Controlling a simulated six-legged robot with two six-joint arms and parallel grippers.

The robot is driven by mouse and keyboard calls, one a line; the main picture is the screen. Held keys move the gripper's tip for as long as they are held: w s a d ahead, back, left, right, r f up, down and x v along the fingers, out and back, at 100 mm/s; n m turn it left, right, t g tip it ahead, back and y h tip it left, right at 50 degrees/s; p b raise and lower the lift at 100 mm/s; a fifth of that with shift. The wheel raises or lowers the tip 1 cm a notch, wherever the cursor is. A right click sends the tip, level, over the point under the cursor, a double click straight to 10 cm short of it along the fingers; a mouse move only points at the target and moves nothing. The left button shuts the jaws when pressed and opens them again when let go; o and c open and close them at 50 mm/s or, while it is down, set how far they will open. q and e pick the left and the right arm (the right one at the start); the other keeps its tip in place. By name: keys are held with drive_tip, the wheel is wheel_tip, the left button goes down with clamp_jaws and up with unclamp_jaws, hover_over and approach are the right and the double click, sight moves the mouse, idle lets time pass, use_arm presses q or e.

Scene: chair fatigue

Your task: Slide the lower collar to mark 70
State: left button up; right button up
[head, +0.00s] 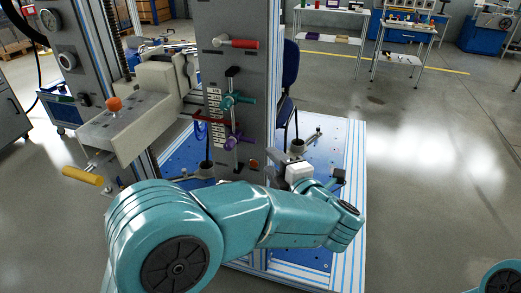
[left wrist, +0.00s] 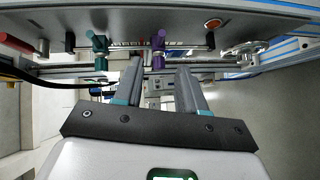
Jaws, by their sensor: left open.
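The lower collar is purple (head: 235,141) and sits on a thin vertical rod on the grey column, below a teal collar (head: 232,101). A white scale strip (head: 215,118) stands left of the rod; its numbers are too small to read. In the left wrist view, the purple collar (left wrist: 158,48) and teal collar (left wrist: 98,50) lie along the rod, which runs across the top. My left gripper (left wrist: 160,66) is open and empty, with the purple collar just beyond the gap between its fingertips. In the head view the left gripper (head: 274,160) is right of the rod. My right gripper is out of view.
A red handle (head: 238,43) sticks out above the collars, and an orange button (head: 253,163) is low on the column. A blue chair (head: 289,75) is behind the column.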

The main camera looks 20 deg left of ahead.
use_arm(q)
drive_tip(key=v, duration=0.4)
drive_tip(key=shift+s+d, duration=0.1)
drive_tip(key=shift+s, duration=0.15)
